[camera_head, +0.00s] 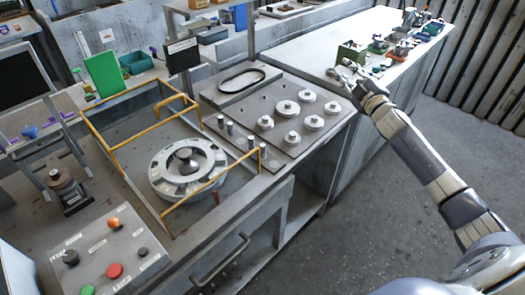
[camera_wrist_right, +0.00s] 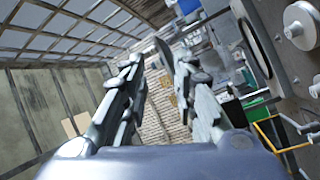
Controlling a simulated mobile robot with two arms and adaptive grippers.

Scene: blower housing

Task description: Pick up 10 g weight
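Several round silver weights with knobs stand on a grey metal plate (camera_head: 222,99) on the bench; one large weight (camera_head: 313,122) is near the plate's front right. Smaller cylindrical weights, such as one small weight (camera_head: 229,128), stand along its left edge. I cannot read any markings, so I cannot tell which is 10 g. My right gripper (camera_head: 343,71) is beyond the plate, to the upper right of the weights and apart from them. My left gripper is not in view.
A yellow wire frame (camera_head: 122,147) surrounds a round slotted housing (camera_head: 188,170) left of the weights. A control box (camera_head: 112,252) with buttons is at front left.

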